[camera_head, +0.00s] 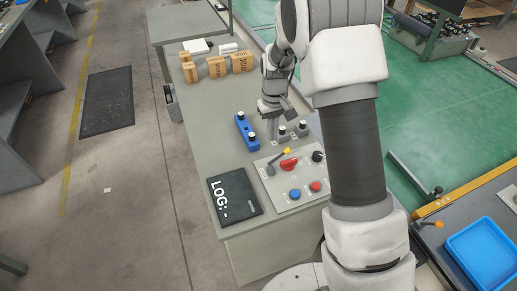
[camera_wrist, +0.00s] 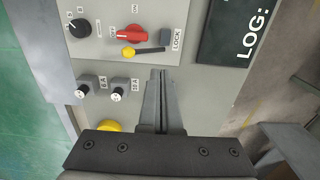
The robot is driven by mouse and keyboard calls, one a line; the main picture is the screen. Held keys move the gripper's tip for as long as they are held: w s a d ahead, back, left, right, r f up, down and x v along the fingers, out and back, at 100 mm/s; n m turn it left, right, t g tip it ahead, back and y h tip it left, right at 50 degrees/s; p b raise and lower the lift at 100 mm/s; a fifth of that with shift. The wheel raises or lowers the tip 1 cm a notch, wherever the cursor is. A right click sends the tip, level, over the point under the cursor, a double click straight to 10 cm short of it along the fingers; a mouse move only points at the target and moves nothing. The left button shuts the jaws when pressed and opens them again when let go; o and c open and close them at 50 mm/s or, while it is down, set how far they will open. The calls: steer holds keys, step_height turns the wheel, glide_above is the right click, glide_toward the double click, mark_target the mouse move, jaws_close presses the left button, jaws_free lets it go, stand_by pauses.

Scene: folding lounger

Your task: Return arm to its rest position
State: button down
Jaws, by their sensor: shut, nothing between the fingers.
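My gripper (camera_head: 275,124) is shut and empty, with its fingers together, over the grey workbench (camera_head: 205,135). It also shows in the wrist view (camera_wrist: 160,74), where its fingers point towards the control panel (camera_wrist: 188,14). The panel carries a red rotary switch (camera_wrist: 131,34), a lever with a yellow tip (camera_wrist: 128,52) beside the LOCK label, and a black knob (camera_wrist: 79,27). Two grey holders with black-and-white plugs, labelled 6 A (camera_wrist: 84,89) and 10 A (camera_wrist: 118,94), stand left of the fingers. My arm is bent over the bench and hides part of its right side.
A blue block (camera_head: 246,134) with black-and-white plugs stands left of my gripper. A dark LOG board (camera_head: 234,194) lies at the bench's front left. Several wooden blocks (camera_head: 216,67) stand farther back. A blue tray (camera_head: 481,252) is at the right. The bench's middle left is clear.

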steer(key=shift+r, duration=0.1)
steer(key=s+d+r+m+t, duration=0.1)
steer(key=s+d+r, duration=0.1)
steer(key=s+r, duration=0.5)
steer(key=s+d+r+m+t, duration=0.1)
steer(key=s+r+t, duration=0.15)
steer(key=r, duration=0.85)
steer(key=s+d+r+t, duration=0.1)
steer(key=s+r, duration=0.2)
steer(key=s, duration=0.6)
steer(key=s+d+r+m+t, duration=0.1)
steer(key=s+d+r, duration=0.1)
steer(key=s, duration=0.7)
steer(key=shift+s+r+m, duration=0.15)
steer(key=shift+r+m, duration=0.15)
steer(key=shift+r, duration=0.1)
steer(key=shift+s+d, duration=0.1)
steer(key=shift+s, duration=0.05)
